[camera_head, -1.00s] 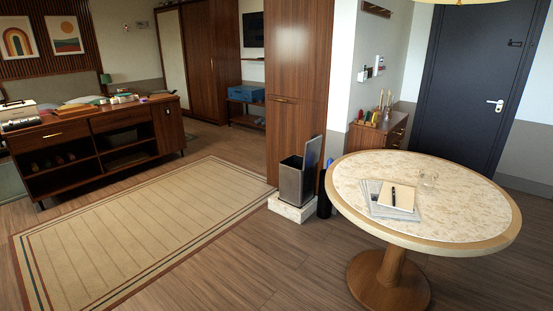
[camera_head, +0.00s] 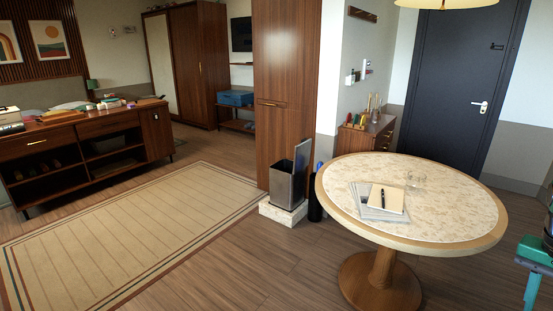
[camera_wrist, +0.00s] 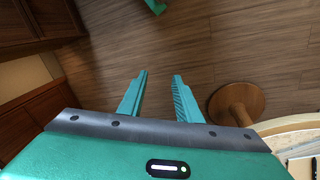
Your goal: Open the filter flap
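I cannot make out a filter flap in either view. My gripper (camera_wrist: 161,74) shows in the wrist view with its two teal fingers apart and nothing between them. It hangs over bare wood floor, with the round table's pedestal to the right of the fingers. A teal and dark part is cut off at the right edge of the head view; I cannot tell which part it is.
A round table (camera_head: 450,222) with papers, a notebook (camera_head: 386,198) and a pen stands at the right. A grey bin (camera_head: 282,185) is beside the wooden cabinet (camera_head: 284,90). A striped rug (camera_head: 130,235) and low sideboard (camera_head: 95,135) lie left.

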